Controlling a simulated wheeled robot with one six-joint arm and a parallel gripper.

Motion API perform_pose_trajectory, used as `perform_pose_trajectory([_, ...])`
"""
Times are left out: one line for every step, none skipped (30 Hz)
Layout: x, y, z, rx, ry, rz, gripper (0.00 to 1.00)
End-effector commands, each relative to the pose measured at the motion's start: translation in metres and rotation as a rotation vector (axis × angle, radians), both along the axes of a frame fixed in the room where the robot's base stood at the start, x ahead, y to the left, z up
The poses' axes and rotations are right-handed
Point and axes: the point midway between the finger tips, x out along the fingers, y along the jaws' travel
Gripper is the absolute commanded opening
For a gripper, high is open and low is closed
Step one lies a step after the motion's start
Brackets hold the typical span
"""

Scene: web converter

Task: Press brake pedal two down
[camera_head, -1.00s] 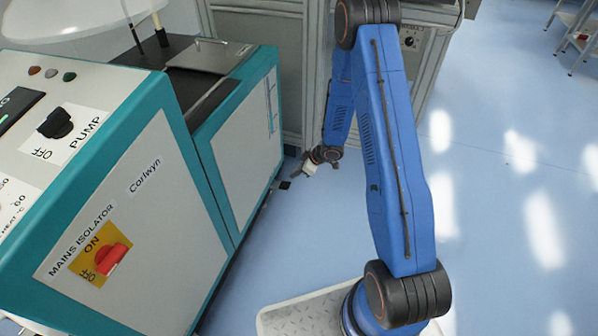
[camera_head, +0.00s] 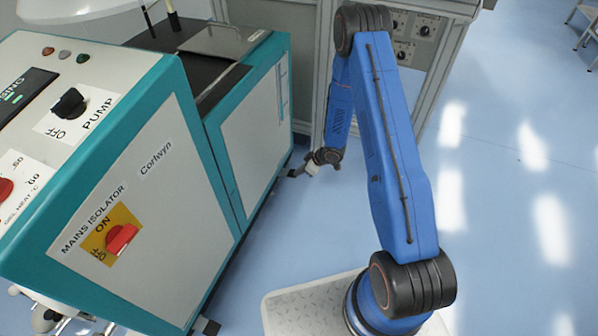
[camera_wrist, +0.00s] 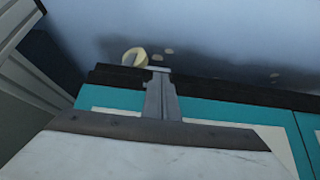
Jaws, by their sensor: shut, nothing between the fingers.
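My gripper (camera_head: 293,174) is low over the floor at the far end of the teal and white machine (camera_head: 165,240), beside its base. A small dark piece by the machine's base, possibly a pedal, merges with the fingertips in the head view. I cannot tell whether they touch, or which pedal it is. In the wrist view my gripper (camera_wrist: 157,72) is shut and empty, its tips over a dark bar (camera_wrist: 240,92) along the machine's lower edge. No pedal shows clearly there.
A pale ring-shaped part, perhaps a caster (camera_wrist: 136,57), lies just beyond the fingertips. A grey cabinet (camera_head: 445,45) stands behind my arm.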

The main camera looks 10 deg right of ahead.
Motion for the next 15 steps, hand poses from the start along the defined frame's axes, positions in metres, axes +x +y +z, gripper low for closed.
perform_pose_trajectory([0.0,0.0,0.0,0.0,0.0,0.0,0.0])
perform_pose_trajectory([0.0,0.0,0.0,0.0,0.0,0.0,0.0])
perform_pose_trajectory([0.0,0.0,0.0,0.0,0.0,0.0,0.0])
perform_pose_trajectory([0.0,-0.001,-0.001,0.0,0.0,0.0,0.0])
perform_pose_trajectory([-0.001,-0.001,-0.002,0.0,0.0,-0.001,0.0])
perform_pose_trajectory([-0.002,-0.002,-0.005,0.0,0.0,-0.001,0.0])
perform_pose_trajectory([-0.002,-0.003,-0.007,0.0,0.0,-0.001,0.0])
perform_pose_trajectory([-0.003,-0.004,-0.01,0.0,0.0,-0.001,0.0])
perform_pose_trajectory([-0.004,-0.005,-0.013,0.001,0.001,-0.002,0.0])
perform_pose_trajectory([-0.004,-0.006,-0.016,0.0,0.002,-0.002,0.0])
perform_pose_trajectory([-0.005,-0.007,-0.018,0.0,0.002,-0.002,0.0])
perform_pose_trajectory([-0.005,-0.007,-0.019,0.0,0.001,-0.001,0.0])
perform_pose_trajectory([-0.005,-0.007,-0.019,0.0,0.0,-0.001,0.0])
perform_pose_trajectory([-0.005,-0.007,-0.019,0.0,0.0,0.0,0.0])
perform_pose_trajectory([-0.005,-0.007,-0.019,0.0,0.0,0.0,0.0])
